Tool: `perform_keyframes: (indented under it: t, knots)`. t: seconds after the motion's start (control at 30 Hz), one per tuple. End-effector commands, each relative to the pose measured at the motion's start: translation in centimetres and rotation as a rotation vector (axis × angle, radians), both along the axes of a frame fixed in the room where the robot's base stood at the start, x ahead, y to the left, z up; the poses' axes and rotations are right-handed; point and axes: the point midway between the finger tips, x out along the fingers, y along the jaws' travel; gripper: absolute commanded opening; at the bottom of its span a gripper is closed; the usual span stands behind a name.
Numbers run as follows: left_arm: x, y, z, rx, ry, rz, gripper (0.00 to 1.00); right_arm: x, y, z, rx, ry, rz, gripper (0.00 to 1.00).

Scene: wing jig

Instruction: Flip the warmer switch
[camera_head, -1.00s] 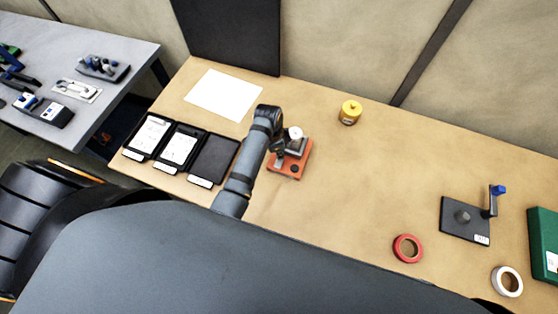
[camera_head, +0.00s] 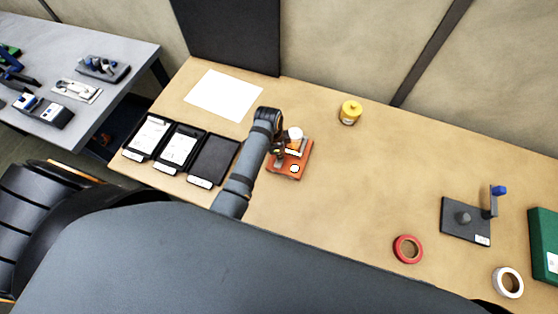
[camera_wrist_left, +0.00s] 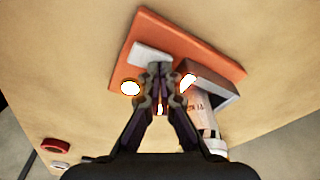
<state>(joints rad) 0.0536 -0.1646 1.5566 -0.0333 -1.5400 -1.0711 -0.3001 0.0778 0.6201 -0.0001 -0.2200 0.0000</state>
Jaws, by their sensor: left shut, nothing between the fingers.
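The warmer (camera_head: 287,172) is an orange-red base on the brown table; its base (camera_wrist_left: 190,45) also fills the middle of the left wrist view. It carries a grey holder (camera_wrist_left: 222,78) with a white-capped bottle (camera_wrist_left: 203,118). A round lamp (camera_head: 294,169) on it glows, bright in the wrist view (camera_wrist_left: 130,88) too, and a strip (camera_wrist_left: 188,82) by the holder glows orange-white. My left gripper (camera_wrist_left: 160,72) is shut and empty, its tips over the base beside a pale plate (camera_wrist_left: 152,53). The fingertips hide part of this area; I cannot make out the switch lever. My right gripper is out of view.
A yellow jar (camera_head: 350,113) stands behind the warmer. Black trays (camera_head: 213,160) lie to its left, white paper (camera_head: 224,94) behind them. A red tape roll (camera_head: 408,249), white roll (camera_head: 507,282) and dark stand (camera_head: 464,219) are at the right. The table between is clear.

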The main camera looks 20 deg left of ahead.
Motion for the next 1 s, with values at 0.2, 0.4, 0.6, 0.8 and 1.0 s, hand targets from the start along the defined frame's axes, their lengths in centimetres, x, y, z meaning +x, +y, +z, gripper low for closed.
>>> perform_keyframes:
  t: [0.2, 0.4, 0.6, 0.8, 1.0]
  knots:
    - [0.1, 0.0, 2.5, -0.001, -0.003, 0.000, 0.00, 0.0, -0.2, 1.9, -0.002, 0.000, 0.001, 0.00]
    - [0.1, 0.0, 4.1, -0.002, -0.003, 0.000, 0.00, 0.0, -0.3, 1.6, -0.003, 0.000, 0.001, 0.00]
    - [0.1, 0.0, 5.9, 0.000, -0.002, 0.000, 0.00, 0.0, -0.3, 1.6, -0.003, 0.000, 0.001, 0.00]
    - [0.0, 0.0, 6.6, 0.000, -0.001, 0.000, 0.00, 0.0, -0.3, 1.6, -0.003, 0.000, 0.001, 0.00]
    - [0.0, 0.0, 6.6, 0.000, -0.001, 0.000, 0.00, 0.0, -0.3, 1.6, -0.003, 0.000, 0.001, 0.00]
